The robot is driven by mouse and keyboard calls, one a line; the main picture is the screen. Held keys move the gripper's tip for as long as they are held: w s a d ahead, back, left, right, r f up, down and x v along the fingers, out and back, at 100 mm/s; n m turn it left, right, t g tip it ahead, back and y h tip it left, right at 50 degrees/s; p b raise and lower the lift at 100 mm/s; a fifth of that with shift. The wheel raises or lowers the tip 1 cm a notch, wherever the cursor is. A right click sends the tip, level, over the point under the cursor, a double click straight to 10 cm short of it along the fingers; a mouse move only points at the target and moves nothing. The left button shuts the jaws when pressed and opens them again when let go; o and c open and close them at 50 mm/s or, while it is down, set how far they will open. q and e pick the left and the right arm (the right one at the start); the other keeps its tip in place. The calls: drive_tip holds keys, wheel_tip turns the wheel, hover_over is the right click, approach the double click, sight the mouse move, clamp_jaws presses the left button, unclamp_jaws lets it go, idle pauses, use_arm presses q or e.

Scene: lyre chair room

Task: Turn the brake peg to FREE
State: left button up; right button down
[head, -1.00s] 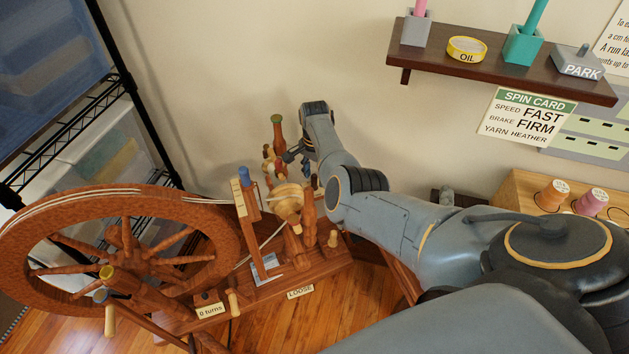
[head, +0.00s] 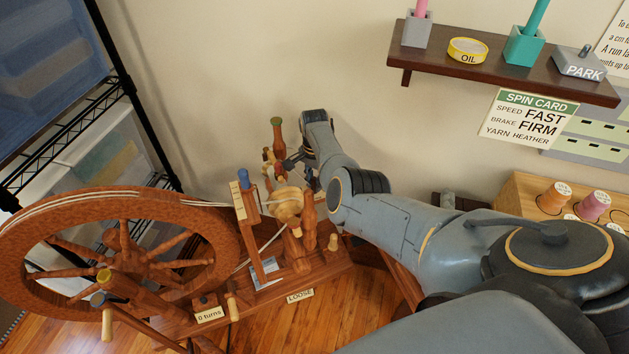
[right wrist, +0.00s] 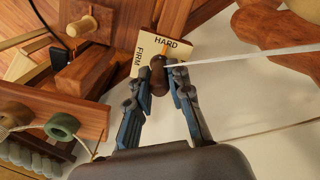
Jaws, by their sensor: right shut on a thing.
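The brake peg (right wrist: 158,76) is a dark brown knob in the right wrist view. It stands in front of a cream dial card (right wrist: 147,49) reading FIRM at left and HARD at top; the lettering at right is mostly hidden. A thin orange mark shows just above the peg, below HARD. My right gripper (right wrist: 161,75) is shut on the peg, one blue-grey finger on each side. In the head view, the right gripper (head: 291,162) is at the back of the wooden spinning wheel (head: 235,240); I cannot make out the peg there. My left gripper is not in view.
The large drive wheel (head: 60,198) stands at left, with wooden posts and a bobbin (head: 287,203) close to my right gripper. Tags read "0 turns" (head: 209,314) and "LOOSE" (head: 300,296). A spin card (head: 528,118) on the wall reads brake FIRM. A shelf (head: 480,62) hangs above it.

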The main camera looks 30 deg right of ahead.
drive_tip(key=shift+n, duration=0.9)
drive_tip(key=n+p, duration=0.1)
drive_tip(key=n, duration=0.2)
drive_tip(key=shift+n, duration=0.3)
drive_tip(key=n, duration=0.6)
drive_tip(key=shift+a+p, duration=0.1)
drive_tip(key=shift+p, duration=0.25)
drive_tip(key=c, duration=1.2)
unclamp_jaws()
drive_tip(key=shift+w, duration=0.1)
drive_tip(key=shift+r, duration=0.15)
